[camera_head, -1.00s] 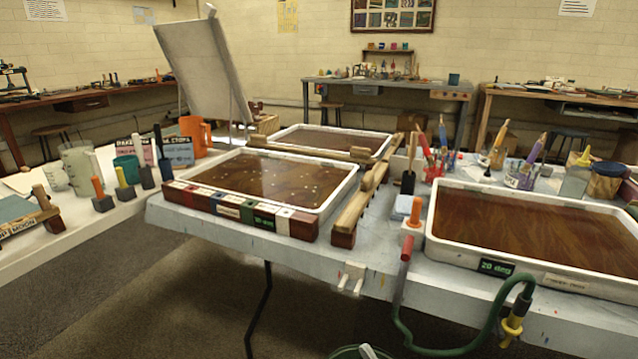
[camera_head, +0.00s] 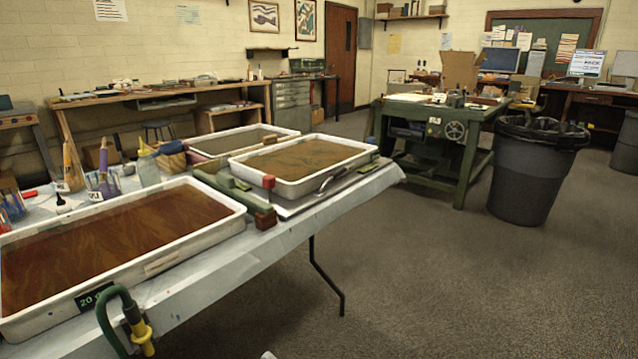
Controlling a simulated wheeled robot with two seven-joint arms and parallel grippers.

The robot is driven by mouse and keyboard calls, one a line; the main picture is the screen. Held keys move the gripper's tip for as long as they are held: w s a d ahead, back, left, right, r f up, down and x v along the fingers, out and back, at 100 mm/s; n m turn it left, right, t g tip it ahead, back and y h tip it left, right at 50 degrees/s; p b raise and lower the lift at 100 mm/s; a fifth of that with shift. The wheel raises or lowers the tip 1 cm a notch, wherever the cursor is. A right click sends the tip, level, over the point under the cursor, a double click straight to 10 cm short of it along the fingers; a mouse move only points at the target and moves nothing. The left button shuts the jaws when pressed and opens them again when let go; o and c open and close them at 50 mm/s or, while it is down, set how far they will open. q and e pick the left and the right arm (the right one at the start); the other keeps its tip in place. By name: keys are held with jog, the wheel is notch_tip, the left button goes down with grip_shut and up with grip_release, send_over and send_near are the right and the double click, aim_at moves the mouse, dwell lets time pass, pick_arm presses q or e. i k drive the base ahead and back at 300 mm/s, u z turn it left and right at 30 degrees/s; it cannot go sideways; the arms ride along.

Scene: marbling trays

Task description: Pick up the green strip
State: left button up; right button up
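A long green strip (camera_head: 222,182) shows between the large brown tray and the tray to its right. It runs away from the table's front edge, beside a reddish-brown wooden block (camera_head: 265,218) at its near end. Smaller green pieces (camera_head: 372,167) lie along the right side of the right tray; I cannot tell whether they are one strip.
A large white-rimmed tray (camera_head: 160,262) of brown liquid fills the left of the table. A second white tray (camera_head: 318,182) stands right of it. A black bin (camera_head: 532,180) and a green press table (camera_head: 462,150) stand on open carpet.

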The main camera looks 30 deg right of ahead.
aim_at(225, 183)
jog(key=z, duration=2.4)
jog(key=i, duration=1)
jog(key=u, duration=3.4)
